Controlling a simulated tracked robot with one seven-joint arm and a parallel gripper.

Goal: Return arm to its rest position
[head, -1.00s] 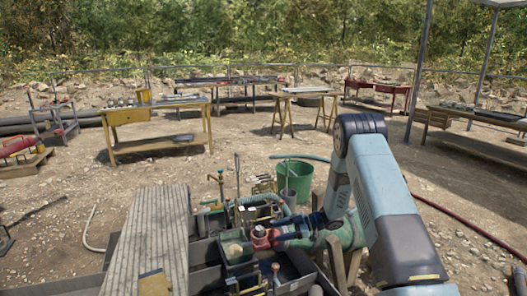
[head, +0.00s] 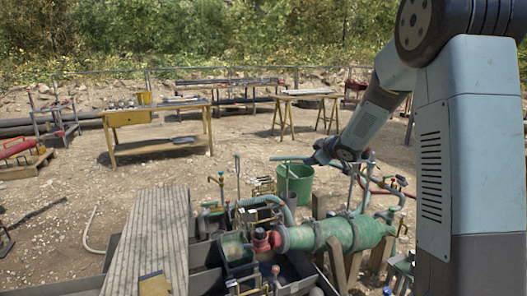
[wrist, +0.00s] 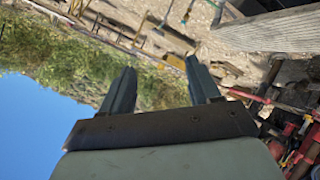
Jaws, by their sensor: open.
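My gripper (wrist: 160,68) shows in the wrist view with its two dark fingers spread apart and nothing between them. Beyond the fingers are sky, bushes and ground, tilted sideways. In the head view my arm rises along the right side, bends at the top and slopes down to the left. Its dark wrist end is in the air near the green bucket (head: 297,182); the fingers are too small to make out there. The green cylinder (head: 345,233) with a red end fitting (head: 266,240) lies on wooden supports below, apart from my arm.
A ribbed plank (head: 150,240) lies at the front left beside dark bins (head: 238,254). A yellow workbench (head: 155,130) and a trestle table (head: 305,98) stand farther back. Open gravel lies between. My arm hides much of the right side.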

